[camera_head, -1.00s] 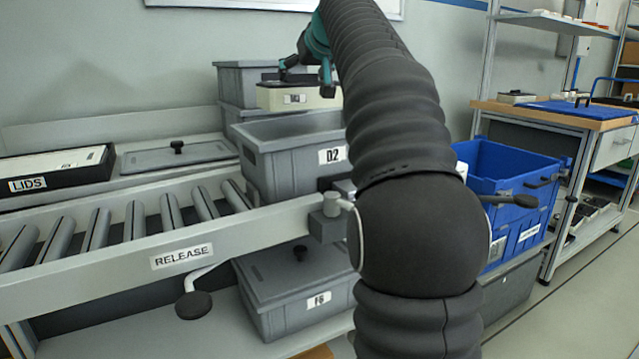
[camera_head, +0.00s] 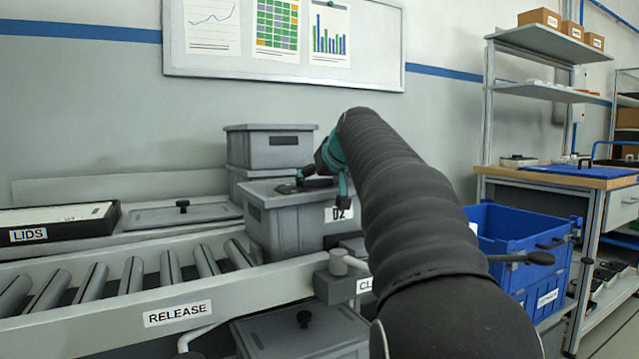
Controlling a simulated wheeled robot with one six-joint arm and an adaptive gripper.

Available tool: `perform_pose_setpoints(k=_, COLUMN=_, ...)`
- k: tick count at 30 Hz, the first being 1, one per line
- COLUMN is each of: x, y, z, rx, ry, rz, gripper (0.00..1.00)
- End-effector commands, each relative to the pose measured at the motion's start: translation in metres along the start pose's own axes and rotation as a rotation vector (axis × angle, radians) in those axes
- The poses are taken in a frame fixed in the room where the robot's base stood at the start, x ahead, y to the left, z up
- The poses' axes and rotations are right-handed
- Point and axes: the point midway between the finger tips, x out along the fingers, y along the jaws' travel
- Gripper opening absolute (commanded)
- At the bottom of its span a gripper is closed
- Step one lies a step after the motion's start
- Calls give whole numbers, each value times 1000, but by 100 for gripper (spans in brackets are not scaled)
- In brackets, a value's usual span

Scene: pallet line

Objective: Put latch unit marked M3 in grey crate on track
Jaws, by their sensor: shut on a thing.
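The grey crate marked D2 (camera_head: 283,232) stands on the roller track. My gripper (camera_head: 316,184), teal and dark, is at the crate's top, with its fingers low at the opening. The pale latch unit it held in the earlier view is now hidden by the crate wall and my gripper. Its marking cannot be read now. My gripper is shut on it. My arm covers the right end of the crate.
Stacked grey crates (camera_head: 270,150) stand behind. A black LIDS tray (camera_head: 70,232) and a grey lid (camera_head: 185,213) lie at left. A lidded grey crate (camera_head: 300,340) is below the track (camera_head: 215,308). A blue crate (camera_head: 520,240) stands at right.

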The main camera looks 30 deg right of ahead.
Motion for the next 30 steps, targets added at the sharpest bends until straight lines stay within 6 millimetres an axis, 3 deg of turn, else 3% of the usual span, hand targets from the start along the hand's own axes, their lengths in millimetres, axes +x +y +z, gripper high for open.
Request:
perform_pose_setpoints(k=22, x=5, y=0, z=9, rx=0, ry=2, rz=0, gripper=35)
perform_pose_setpoints(k=23, x=5, y=0, z=10, rx=0, ry=0, rz=0, gripper=86)
perform_pose_setpoints(k=24, x=5, y=0, z=10, rx=0, ry=0, rz=0, gripper=96)
perform_pose_setpoints(k=25, x=5, y=0, z=10, rx=0, ry=0, rz=0, gripper=100)
perform_pose_setpoints(k=30, x=5, y=0, z=10, rx=0, ry=0, rz=0, gripper=100)
